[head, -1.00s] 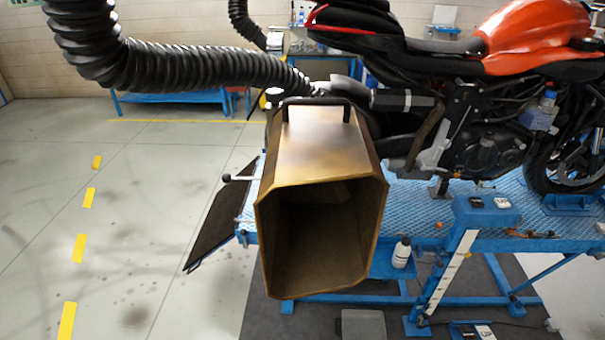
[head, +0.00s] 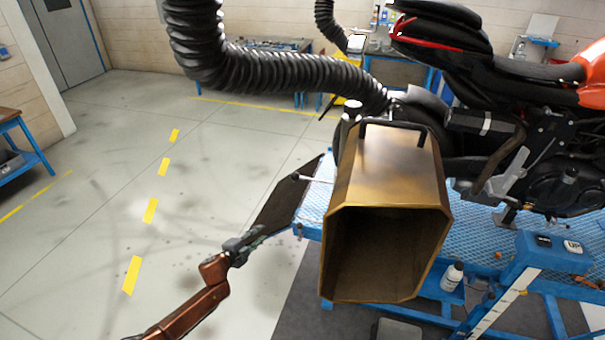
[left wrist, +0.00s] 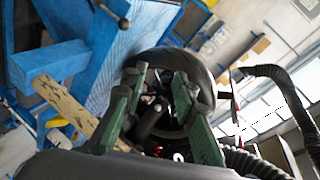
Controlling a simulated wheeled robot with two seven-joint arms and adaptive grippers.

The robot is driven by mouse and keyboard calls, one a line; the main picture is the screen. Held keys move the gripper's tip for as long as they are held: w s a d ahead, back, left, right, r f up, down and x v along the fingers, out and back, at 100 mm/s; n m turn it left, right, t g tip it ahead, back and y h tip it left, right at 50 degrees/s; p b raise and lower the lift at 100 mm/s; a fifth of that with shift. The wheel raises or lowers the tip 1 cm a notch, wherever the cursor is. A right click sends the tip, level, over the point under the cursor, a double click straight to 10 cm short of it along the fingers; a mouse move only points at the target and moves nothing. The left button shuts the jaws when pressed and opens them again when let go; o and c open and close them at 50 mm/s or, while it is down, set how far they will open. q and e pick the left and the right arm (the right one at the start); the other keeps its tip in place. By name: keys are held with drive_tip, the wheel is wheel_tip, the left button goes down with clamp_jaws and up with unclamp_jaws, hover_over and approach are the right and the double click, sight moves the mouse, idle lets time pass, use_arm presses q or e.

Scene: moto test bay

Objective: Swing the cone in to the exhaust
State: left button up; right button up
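The cone (head: 390,180) is a large brass-coloured hood with a wide, dark open mouth facing me. It has a black handle (head: 392,132) on top and hangs in front of the rear of the motorcycle. A thick black ribbed hose (head: 290,75) runs to behind it. The exhaust (head: 482,122), a dark silencer with a light band, shows to the right of the cone. My left gripper (head: 262,233) is left of the cone, apart from it. In the left wrist view its green fingers (left wrist: 160,92) are spread with a gap between them. My right gripper is not in view.
The orange and black motorcycle (head: 505,70) stands on a blue lift table (head: 480,235). A dark ramp (head: 285,205) slopes off its left end, near a ball-ended lever (head: 310,178). A white bottle (head: 452,276) stands below the cone's right side. The floor at left is clear.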

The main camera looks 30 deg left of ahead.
use_arm(q)
drive_tip(key=w+d+r+m+t+h+p, duration=0.1)
drive_tip(key=w+d+r+m+h, duration=0.15)
drive_tip(key=r, duration=0.65)
drive_tip(key=w+d+r+m+t+h, duration=0.1)
drive_tip(key=d+r+m, duration=0.15)
drive_tip(key=r, duration=0.55)
drive_tip(key=m+h, duration=0.2)
drive_tip(key=m, duration=0.1)
approach(303, 178)
drive_tip(key=w, duration=0.3)
drive_tip(key=shift+t, duration=0.3)
drive_tip(key=x, duration=0.2)
drive_tip(key=p+x, duration=0.1)
drive_tip(key=x, duration=0.2)
drive_tip(key=f+p+x, duration=0.1)
drive_tip(key=x, duration=0.1)
drive_tip(key=shift+w+d, duration=0.2)
drive_tip(key=shift+d, duration=0.25)
clamp_jaws()
drive_tip(key=shift+a, duration=0.1)
